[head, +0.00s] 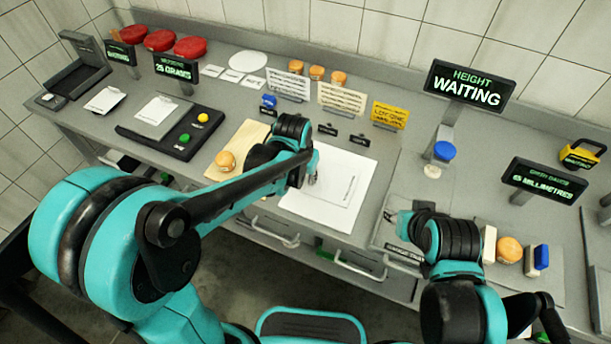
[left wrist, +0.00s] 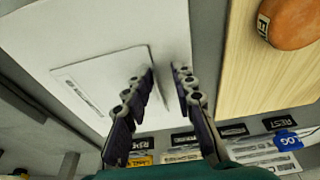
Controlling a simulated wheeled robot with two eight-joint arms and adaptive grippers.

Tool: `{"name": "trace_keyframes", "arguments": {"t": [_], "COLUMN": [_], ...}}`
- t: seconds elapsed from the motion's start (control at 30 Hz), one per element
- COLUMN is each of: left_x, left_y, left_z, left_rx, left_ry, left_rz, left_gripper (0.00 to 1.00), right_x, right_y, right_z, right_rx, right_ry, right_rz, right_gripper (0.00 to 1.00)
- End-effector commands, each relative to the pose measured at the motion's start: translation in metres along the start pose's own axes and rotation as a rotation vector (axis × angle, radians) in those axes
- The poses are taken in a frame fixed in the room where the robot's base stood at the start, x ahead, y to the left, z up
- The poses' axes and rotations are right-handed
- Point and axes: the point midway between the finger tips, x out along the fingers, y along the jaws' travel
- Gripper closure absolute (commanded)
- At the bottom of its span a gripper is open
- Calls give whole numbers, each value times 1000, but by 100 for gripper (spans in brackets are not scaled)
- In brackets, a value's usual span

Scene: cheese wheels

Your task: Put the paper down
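A small white paper sheet (head: 341,186) with a line of print lies on a larger white mat (head: 299,206) at the middle of the bench. In the left wrist view the paper (left wrist: 92,85) looks flat on the mat (left wrist: 90,38). My left gripper (head: 312,180) is over the paper's left side in the head view. Its fingers (left wrist: 162,72) are apart in the left wrist view, with the paper's edge beside one fingertip and nothing clearly held between them. My right gripper (head: 396,219) is low at the bench's front; its finger opening is unclear.
A wooden board with an orange cheese wheel (head: 225,161) lies left of the mat. Small signs (head: 341,98) stand behind it. A height gauge with a blue knob (head: 444,151) stands to the right. Drawer handles (head: 275,232) jut from the front.

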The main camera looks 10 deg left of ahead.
Motion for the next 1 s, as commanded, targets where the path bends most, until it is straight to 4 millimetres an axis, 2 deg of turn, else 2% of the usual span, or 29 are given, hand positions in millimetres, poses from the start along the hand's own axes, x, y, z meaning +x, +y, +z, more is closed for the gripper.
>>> {"name": "trace_keyframes", "arguments": {"t": [0.17,0.4,0.6,0.73,0.87,1.0], "left_x": [-16,-71,-107,-119,-124,-132], "left_y": [0,0,0,0,0,-8], "left_z": [-1,-1,-1,-1,0,10], "left_rx": [0,0,0,0,-1,-22], "left_ry": [0,0,0,0,0,25], "left_rz": [0,0,0,0,0,-8], "left_gripper": [74,74,74,74,74,74], "right_x": [-7,-24,-34,-37,-38,-37], "right_y": [0,0,0,0,0,0], "right_z": [-5,-18,-25,-26,-27,-27], "right_rx": [0,0,0,0,0,0], "right_ry": [0,0,0,0,0,0], "right_rz": [0,0,0,0,0,0], "right_gripper": [60,60,60,60,60,60]}}
